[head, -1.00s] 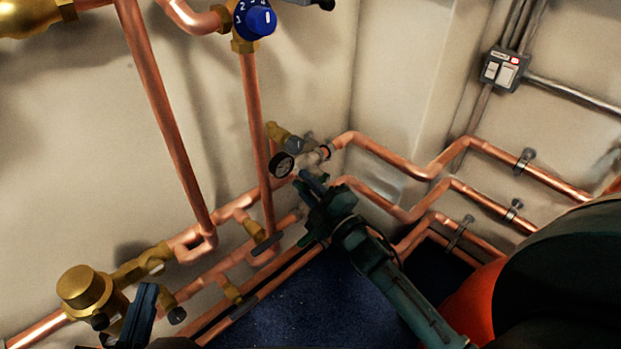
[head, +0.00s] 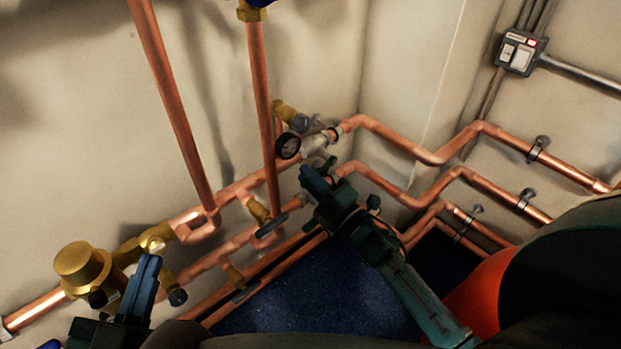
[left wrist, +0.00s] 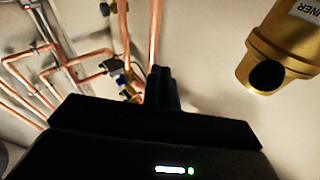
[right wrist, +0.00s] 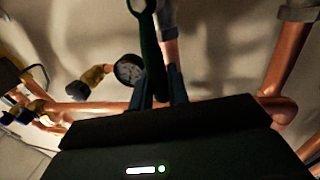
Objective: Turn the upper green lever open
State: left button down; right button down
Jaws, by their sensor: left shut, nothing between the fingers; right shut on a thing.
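A dark green lever (right wrist: 149,45) with a looped end runs down between the fingers of my right gripper (right wrist: 161,88) in the right wrist view. The right gripper is shut on it. In the head view a bit of green (head: 328,164) shows beside the right gripper (head: 312,178), just below a silvery valve body (head: 318,143) on a copper pipe. The gripper hides most of the lever there. My left gripper (head: 148,270) is shut and empty at the lower left, in front of the brass fittings; its fingers (left wrist: 162,80) also show in the left wrist view.
A round black gauge (head: 288,147) sits next to the valve body; it also shows in the right wrist view (right wrist: 128,70). A brass strainer (head: 84,270) stands near the left gripper. Copper pipes (head: 268,115) run along both walls. A switch box (head: 520,52) is upper right.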

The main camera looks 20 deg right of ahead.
jog(key=shift+f, duration=0.1)
jog(key=c, duration=1.4)
grip_release()
jog(key=p+v, duration=0.2)
jog(key=v, duration=1.1)
